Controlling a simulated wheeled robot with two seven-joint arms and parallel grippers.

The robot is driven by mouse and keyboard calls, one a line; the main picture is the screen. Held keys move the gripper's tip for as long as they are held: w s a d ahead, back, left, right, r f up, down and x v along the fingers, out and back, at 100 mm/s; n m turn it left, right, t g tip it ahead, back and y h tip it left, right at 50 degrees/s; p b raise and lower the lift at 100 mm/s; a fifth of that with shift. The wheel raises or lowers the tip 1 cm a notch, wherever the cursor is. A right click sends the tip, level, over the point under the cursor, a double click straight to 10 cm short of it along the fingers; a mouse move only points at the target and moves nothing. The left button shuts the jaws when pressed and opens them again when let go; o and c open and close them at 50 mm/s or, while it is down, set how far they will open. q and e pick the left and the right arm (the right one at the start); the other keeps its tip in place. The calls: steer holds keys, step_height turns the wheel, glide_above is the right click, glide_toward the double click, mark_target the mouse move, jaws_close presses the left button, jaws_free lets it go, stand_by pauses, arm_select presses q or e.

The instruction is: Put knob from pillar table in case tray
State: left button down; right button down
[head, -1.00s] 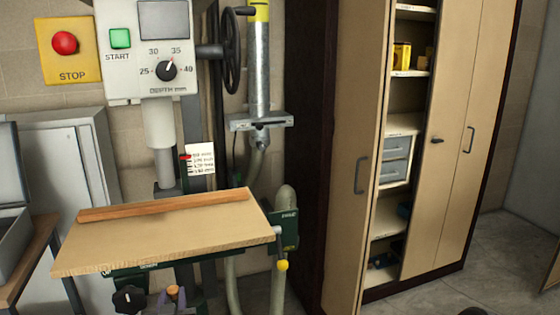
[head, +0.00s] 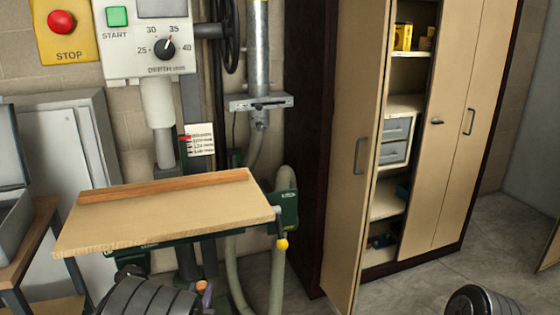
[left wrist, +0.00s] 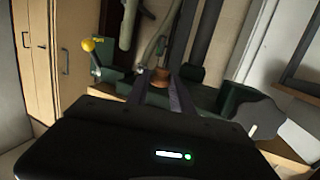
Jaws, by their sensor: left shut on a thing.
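The pillar table is a tan board (head: 160,222) with a wooden fence along its back, on a green frame under a drilling machine in the head view. In the left wrist view, my left gripper (left wrist: 163,88) is shut on a small orange-brown knob (left wrist: 161,80). In the head view, the gripper's tip shows small at the bottom edge (head: 203,290), below the board's front edge; the knob's outline is hard to tell there. A grey open case (head: 10,215) is cut off at the left edge, and its inside is mostly hidden. My right gripper is not in view.
The case rests on a wooden stand (head: 35,225) left of the pillar table. A lever with a yellow ball (head: 281,244) and a hose (head: 232,275) are at the table's right. A tall cabinet (head: 435,130) with open doors stands right. Floor shows between.

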arm_select(q)
step_height(320, 180, up, 3)
steer(key=shift+w+f+p, duration=0.1)
steer(key=shift+p, duration=0.8)
